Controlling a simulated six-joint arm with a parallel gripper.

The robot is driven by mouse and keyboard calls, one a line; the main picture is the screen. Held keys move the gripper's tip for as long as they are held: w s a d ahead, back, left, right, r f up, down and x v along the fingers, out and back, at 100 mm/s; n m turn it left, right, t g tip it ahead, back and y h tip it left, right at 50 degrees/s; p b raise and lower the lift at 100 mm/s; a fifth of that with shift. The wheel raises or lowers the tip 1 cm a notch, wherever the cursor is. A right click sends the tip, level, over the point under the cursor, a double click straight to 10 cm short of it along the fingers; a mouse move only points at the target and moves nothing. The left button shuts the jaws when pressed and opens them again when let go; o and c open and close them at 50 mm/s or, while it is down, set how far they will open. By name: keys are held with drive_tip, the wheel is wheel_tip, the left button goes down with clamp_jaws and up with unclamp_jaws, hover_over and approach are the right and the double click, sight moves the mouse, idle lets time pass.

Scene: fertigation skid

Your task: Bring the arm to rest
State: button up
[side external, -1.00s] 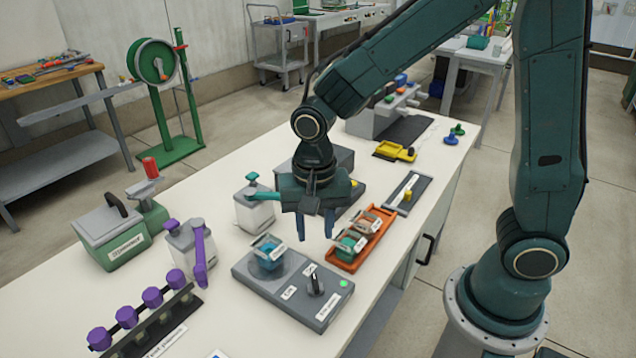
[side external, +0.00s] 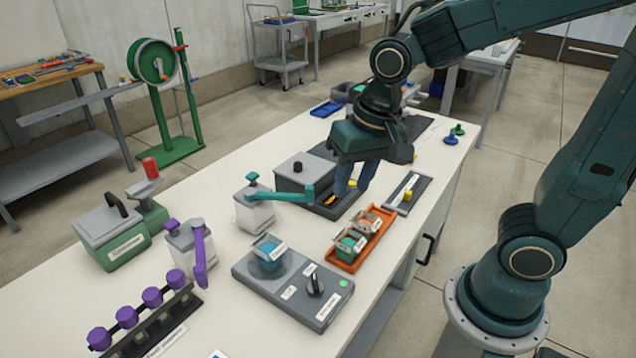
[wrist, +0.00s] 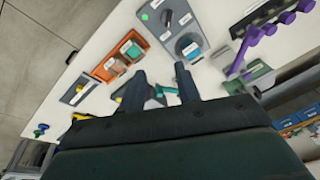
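My gripper (side external: 354,180) hangs in the air over the far half of the white bench, in front of the grey box with a black knob (side external: 304,172). Its two blue fingers are apart, and nothing shows between them. In the wrist view, my gripper (wrist: 159,76) also has its fingers spread with no object held. The fingers point down in the side view. Whether they touch anything below cannot be told.
The orange tray (side external: 349,267) with two small containers, the grey station (side external: 330,306) with a blue-filled cup (side external: 269,255), and the teal-armed dispenser (side external: 254,210) stand nearby. A dark slotted plate (side external: 413,190) lies to the right.

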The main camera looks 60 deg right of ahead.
drive_tip(key=s+d+r+n+t, duration=0.3)
drive_tip(key=s+d+r+n, duration=0.1)
drive_tip(key=s, duration=0.5)
drive_tip(key=shift+d+r+n, duration=0.15)
drive_tip(key=shift+r+n, duration=0.45)
drive_tip(key=shift+r, duration=0.35)
